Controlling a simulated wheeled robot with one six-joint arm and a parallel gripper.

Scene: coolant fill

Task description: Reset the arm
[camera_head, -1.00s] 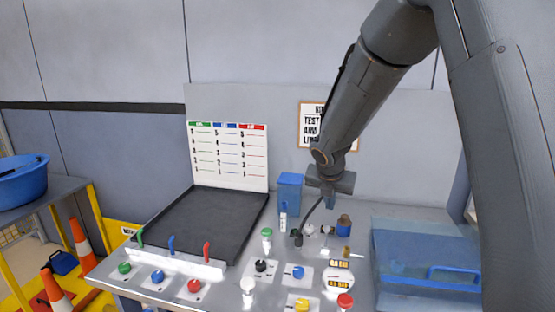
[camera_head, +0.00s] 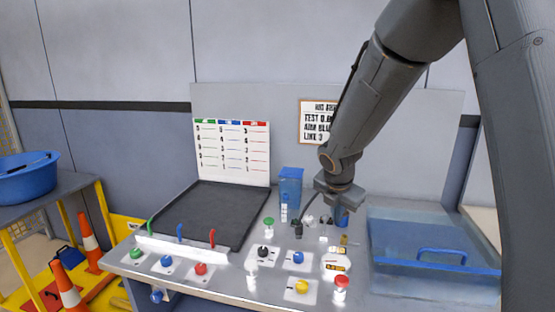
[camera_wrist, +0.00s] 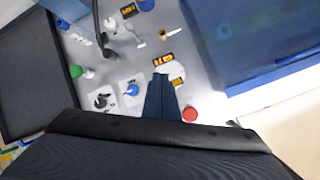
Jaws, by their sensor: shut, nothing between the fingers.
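My gripper (camera_head: 338,212) hangs at the end of my dark grey arm, above the back right part of the grey workbench (camera_head: 225,284). In the wrist view my gripper (camera_wrist: 162,82) shows its fingers together, pointing over the bench, with nothing held. Below it lie small dark and yellow display units (camera_wrist: 163,60) and a red-capped bottle (camera_wrist: 190,114). What lies directly behind the fingers is hidden.
A blue translucent bin (camera_head: 432,256) stands right of my gripper. A black tray (camera_head: 215,212) with a chart (camera_head: 232,152) is at left. Red, blue, black and yellow knobs, such as the yellow knob (camera_head: 302,286), sit on the bench front. A blue tub (camera_head: 25,178) is far left.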

